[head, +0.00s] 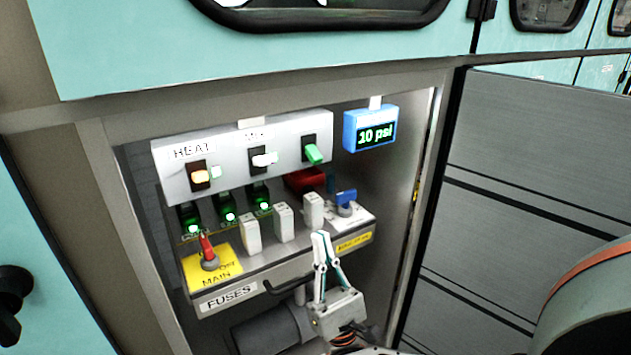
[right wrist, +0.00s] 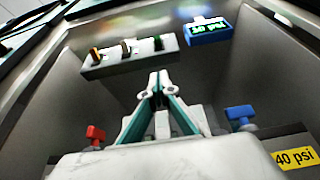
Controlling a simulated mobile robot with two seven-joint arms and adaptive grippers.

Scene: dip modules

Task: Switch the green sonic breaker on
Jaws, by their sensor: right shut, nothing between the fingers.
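The green breaker switch (head: 314,154) is the rightmost of three on the white panel (head: 240,150) inside the open cabinet. Its label is too small to read. It also shows in the right wrist view (right wrist: 158,43), ahead of the fingertips. An orange switch (head: 200,176) under "HEAT" and a white switch (head: 264,159) sit to its left. My right gripper (head: 321,236) is shut and empty, in front of the fuse shelf, below and apart from the green switch. My left gripper is not in view.
A blue display (head: 370,130) reading 10 psi hangs right of the panel. The fuse shelf (head: 229,296) below holds white fuses (head: 283,222), a red MAIN knob (head: 208,252) and a blue valve knob (head: 346,202). Cabinet walls bound the space; the open door (head: 520,190) is at right.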

